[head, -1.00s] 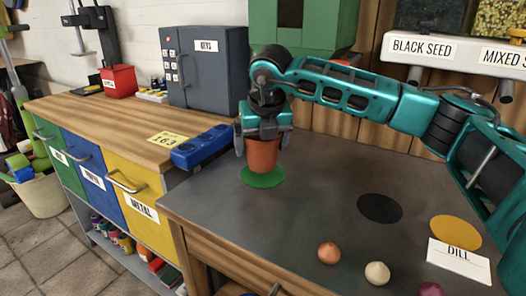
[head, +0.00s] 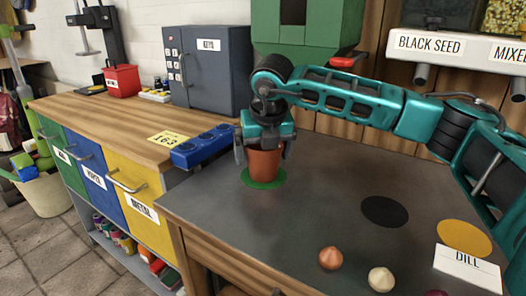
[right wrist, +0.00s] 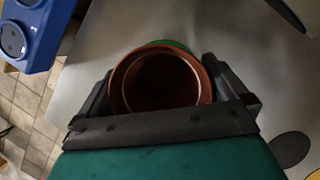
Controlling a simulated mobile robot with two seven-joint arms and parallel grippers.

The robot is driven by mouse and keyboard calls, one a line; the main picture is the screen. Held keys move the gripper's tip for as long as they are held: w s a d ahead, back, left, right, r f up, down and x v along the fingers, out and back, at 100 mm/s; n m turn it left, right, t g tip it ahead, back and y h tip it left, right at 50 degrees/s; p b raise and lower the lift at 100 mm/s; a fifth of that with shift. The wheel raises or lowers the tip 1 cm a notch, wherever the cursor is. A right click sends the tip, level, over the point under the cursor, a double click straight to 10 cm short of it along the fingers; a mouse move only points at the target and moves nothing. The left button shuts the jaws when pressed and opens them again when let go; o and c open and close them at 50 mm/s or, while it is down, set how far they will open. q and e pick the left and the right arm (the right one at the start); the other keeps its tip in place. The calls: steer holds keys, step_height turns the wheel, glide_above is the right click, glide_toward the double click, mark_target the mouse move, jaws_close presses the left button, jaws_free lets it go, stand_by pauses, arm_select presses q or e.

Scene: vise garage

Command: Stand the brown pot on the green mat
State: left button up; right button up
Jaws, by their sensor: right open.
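The brown pot (head: 264,164) stands upright on the green mat (head: 262,182) on the grey tabletop. In the right wrist view I look down into the open mouth of the pot (right wrist: 160,82), and a sliver of the green mat (right wrist: 168,44) shows past its rim. My right gripper (head: 264,152) is over the pot from above, with one open finger on each side of its upper part. A small gap shows between the fingers and the pot in the wrist view. My left gripper is not in view.
A black mat (head: 385,211), a yellow mat (head: 464,238) and a DILL card (head: 468,268) lie to the right. A blue holder (head: 205,147) is close on the left.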

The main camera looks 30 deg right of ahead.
steer(key=p+v, duration=0.1)
steer(key=v, duration=1.1)
steer(key=shift+p, duration=0.35)
